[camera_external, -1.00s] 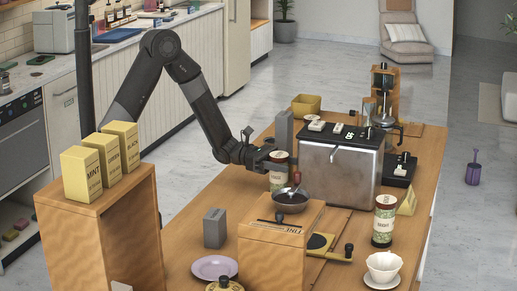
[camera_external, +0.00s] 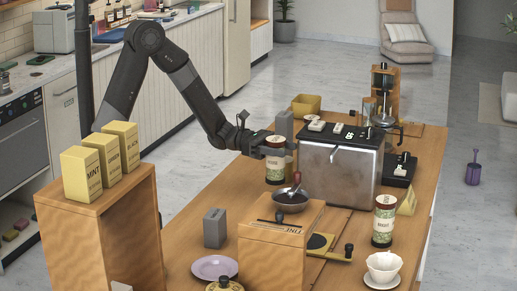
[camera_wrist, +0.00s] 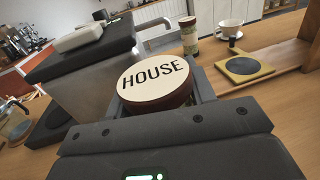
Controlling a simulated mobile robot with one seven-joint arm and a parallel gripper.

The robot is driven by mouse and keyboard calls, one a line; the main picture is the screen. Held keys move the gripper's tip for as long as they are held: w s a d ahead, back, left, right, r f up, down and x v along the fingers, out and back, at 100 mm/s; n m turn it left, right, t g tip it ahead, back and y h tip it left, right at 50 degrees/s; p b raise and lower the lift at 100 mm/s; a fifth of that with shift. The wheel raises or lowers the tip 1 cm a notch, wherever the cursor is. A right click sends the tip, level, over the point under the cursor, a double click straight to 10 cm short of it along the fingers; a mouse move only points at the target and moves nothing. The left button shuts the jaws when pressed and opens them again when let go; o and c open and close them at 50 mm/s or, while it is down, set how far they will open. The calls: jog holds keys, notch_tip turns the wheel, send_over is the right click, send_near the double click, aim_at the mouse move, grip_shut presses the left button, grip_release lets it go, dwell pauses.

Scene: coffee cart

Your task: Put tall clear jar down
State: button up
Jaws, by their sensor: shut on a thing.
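A tall jar (camera_external: 275,167) with a dark lid rim and a patterned label stands upright in my gripper (camera_external: 273,146), left of the espresso machine. My gripper is shut around its upper part. In the wrist view the jar's round cream lid (camera_wrist: 153,80) reads "HOUSE" and sits between the fingers; the jar's body is hidden below it. The jar is above or at the wooden counter (camera_external: 185,235); I cannot tell if its base touches.
The steel espresso machine (camera_external: 338,170) is close on the right. A similar jar (camera_external: 383,222) stands at the right, near a white cup (camera_external: 384,266). A grey block (camera_external: 215,228) stands front left.

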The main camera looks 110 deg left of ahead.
jog(key=d+r, duration=0.1)
jog(key=d, duration=0.1)
jog(key=d+r, duration=0.2)
jog(key=d, duration=0.1)
jog(key=d+r, duration=0.1)
jog(key=d, duration=0.2)
jog(key=shift+w+d+r, duration=0.15)
jog(key=shift+r, duration=0.25)
jog(key=w+d+r+m+g+h, duration=0.2)
jog(key=d+m+g+h, duration=0.5)
jog(key=d, duration=1.5)
jog(key=s+d+m+g+h, duration=0.3)
jog(key=s+d+g+h, duration=0.15)
jog(key=d, duration=0.65)
jog(key=s+d+m+g+h, duration=0.3)
jog(key=s+d+m, duration=0.15)
jog(key=d, duration=0.65)
jog(key=w+a+f, duration=0.7)
jog(key=w+f, duration=0.1)
jog(key=f, duration=0.2)
jog(key=shift+a+n, duration=0.15)
jog(key=shift+n, duration=0.3)
jog(key=shift+f, duration=0.5)
jog(key=o, duration=1.4)
